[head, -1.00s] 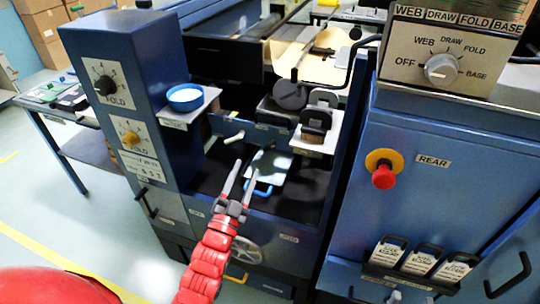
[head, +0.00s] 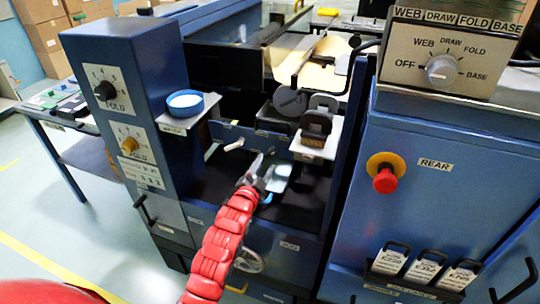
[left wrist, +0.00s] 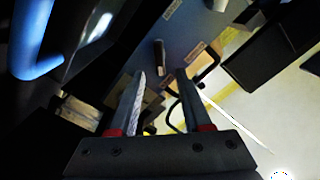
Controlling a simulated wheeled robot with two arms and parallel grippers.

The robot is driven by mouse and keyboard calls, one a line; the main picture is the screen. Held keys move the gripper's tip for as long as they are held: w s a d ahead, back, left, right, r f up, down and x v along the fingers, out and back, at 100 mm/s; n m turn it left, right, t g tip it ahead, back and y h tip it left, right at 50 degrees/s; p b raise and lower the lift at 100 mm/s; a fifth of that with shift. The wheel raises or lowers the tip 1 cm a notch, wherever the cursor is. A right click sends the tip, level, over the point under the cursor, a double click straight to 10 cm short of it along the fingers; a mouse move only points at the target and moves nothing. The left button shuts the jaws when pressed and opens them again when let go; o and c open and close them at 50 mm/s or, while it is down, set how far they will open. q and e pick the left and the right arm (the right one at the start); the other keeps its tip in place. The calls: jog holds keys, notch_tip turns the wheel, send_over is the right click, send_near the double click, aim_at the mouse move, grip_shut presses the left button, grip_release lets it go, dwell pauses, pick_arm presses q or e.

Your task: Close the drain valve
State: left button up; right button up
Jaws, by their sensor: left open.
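A pale lever handle (head: 235,144) sticks out from the blue back panel of the machine's open bay; it may be the drain valve, but its label is too small to read. In the left wrist view a lever handle (left wrist: 159,57) shows ahead, just beyond and between the fingertips, on a blue-grey panel with small labels. My left gripper (head: 265,162) is inside the bay, right of and a little below the lever in the head view. Its fingers (left wrist: 162,78) are apart with nothing between them. My right gripper is not in view.
A blue handle (left wrist: 35,35) is close at the upper left of the wrist view. A blue-rimmed cup (head: 185,103) stands on a small shelf left of the bay. Dark weights (head: 316,125) sit on a ledge at its right. A red stop button (head: 385,180) is on the right cabinet.

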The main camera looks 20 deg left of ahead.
aim_at(271, 154)
pick_arm(q)
jog(key=shift+w+d, duration=0.1)
jog(key=shift+w, duration=2.65)
grip_shut()
